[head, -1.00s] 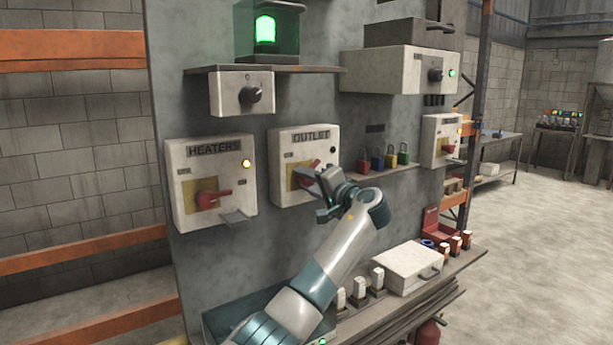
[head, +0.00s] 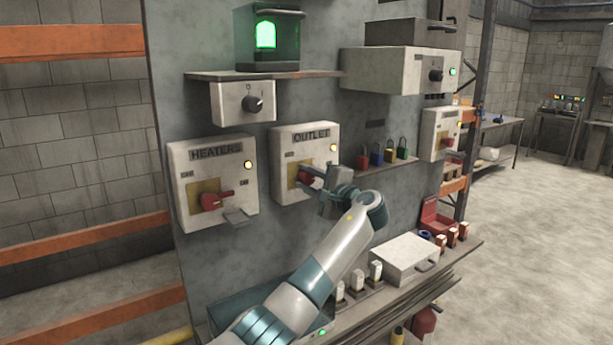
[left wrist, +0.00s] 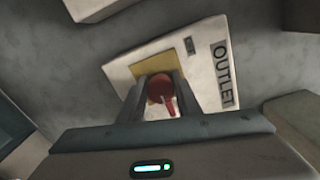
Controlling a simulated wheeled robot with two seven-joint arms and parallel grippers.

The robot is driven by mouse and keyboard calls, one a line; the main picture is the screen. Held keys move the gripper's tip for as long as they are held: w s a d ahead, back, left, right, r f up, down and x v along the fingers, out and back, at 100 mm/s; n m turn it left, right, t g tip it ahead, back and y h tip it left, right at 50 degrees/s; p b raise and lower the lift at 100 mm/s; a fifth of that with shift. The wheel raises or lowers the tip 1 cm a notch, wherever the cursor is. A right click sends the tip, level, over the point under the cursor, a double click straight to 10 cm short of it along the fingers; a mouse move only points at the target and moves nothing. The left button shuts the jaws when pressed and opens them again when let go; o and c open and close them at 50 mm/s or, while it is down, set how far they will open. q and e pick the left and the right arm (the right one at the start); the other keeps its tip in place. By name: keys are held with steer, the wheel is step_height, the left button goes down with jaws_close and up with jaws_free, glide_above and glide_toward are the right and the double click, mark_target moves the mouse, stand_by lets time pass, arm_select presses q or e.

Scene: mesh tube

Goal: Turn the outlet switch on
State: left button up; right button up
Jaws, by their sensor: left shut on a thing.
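The outlet switch box (head: 290,140) is a pale panel labelled OUTLET on the grey wall panel, with a yellow plate and a red rotary handle (head: 310,172). Its small lamp (head: 333,148) glows yellow. My left gripper (head: 312,181) is at the handle and partly hides it. In the left wrist view, the red handle (left wrist: 161,90) sits between the two fingers of my left gripper (left wrist: 160,78), which is shut on it. The handle looks about level in the head view. My right gripper is not in view.
The HEATERS box (head: 212,165) with its own red handle is close on the left. Several coloured padlocks (head: 376,157) hang to the right. A shelf below holds a white case (head: 405,257). A knob box (head: 243,102) is above.

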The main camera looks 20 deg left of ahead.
arm_select(q)
steer(key=shift+f, duration=0.1)
steer(key=o, duration=1.1)
steer(key=shift+d, duration=0.1)
steer(key=shift+c, duration=0.2)
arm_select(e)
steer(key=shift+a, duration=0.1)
arm_select(q)
steer(key=shift+s+d+b, duration=0.3)
steer(key=shift+s+d, duration=0.1)
steer(key=shift+d, duration=0.1)
steer(key=shift+b+v, duration=0.35)
steer(key=shift+v, duration=0.7)
steer(key=b, duration=0.4)
glide_toward(310, 180)
steer(key=v, duration=0.6)
steer(key=shift+s+d, duration=0.1)
steer(key=shift+s, duration=0.1)
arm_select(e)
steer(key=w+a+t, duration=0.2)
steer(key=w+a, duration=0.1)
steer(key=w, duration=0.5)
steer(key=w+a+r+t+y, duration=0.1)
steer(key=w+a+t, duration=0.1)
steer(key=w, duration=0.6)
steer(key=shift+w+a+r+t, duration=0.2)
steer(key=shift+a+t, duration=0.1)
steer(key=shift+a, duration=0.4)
